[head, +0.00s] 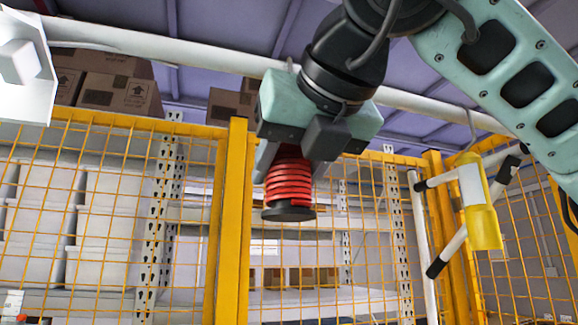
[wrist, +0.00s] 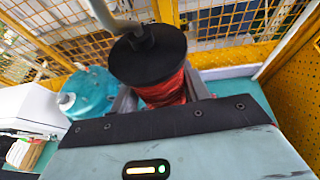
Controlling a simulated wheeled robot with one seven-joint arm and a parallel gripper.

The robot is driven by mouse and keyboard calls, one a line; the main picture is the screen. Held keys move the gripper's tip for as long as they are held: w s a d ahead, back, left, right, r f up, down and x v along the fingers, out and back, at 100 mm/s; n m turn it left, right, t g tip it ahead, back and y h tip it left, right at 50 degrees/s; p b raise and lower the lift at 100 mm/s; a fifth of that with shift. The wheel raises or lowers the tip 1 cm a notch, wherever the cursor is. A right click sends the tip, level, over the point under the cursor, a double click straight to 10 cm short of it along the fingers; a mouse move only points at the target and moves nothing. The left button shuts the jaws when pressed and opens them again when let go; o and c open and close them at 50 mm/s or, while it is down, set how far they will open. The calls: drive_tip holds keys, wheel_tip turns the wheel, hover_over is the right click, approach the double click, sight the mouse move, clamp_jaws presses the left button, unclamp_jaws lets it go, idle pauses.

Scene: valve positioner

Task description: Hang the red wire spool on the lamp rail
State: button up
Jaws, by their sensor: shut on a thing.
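The red wire spool (head: 290,182) hangs upright below my gripper (head: 293,165), with a black flange at its bottom. In the wrist view my gripper (wrist: 160,92) is shut on the spool (wrist: 165,88), one finger on each side, and a grey hook (wrist: 112,18) rises from its black flange. The lamp rail (head: 225,60) is a white pipe running across the head view and passing behind my gripper. A small grey hook tip (head: 290,62) shows above my gripper at the rail; I cannot tell whether it touches the rail.
A yellow lamp (head: 481,210) hangs from the rail on the right, near white tubes with black ends. A yellow mesh fence (head: 236,215) stands behind, with shelves and boxes beyond. A white object (head: 22,65) is at upper left. The wrist view shows a teal container (wrist: 88,92) below.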

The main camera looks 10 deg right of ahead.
drive_tip(key=o, duration=1.3)
drive_tip(key=shift+c, duration=0.2)
drive_tip(key=shift+s, duration=0.1)
drive_tip(key=shift+b+v, duration=0.6)
drive_tip(key=shift+v, duration=0.55)
drive_tip(key=s+b, duration=0.1)
drive_tip(key=b, duration=0.1)
drive_tip(key=s+b, duration=0.2)
drive_tip(key=shift+d+r, duration=0.1)
drive_tip(key=shift+r, duration=0.15)
drive_tip(key=b+v, duration=0.5)
drive_tip(key=v, duration=0.7)
drive_tip(key=shift+d+r+b, duration=0.15)
drive_tip(key=shift+r+b, duration=0.1)
drive_tip(key=shift+b, duration=0.05)
drive_tip(key=shift+w, duration=0.1)
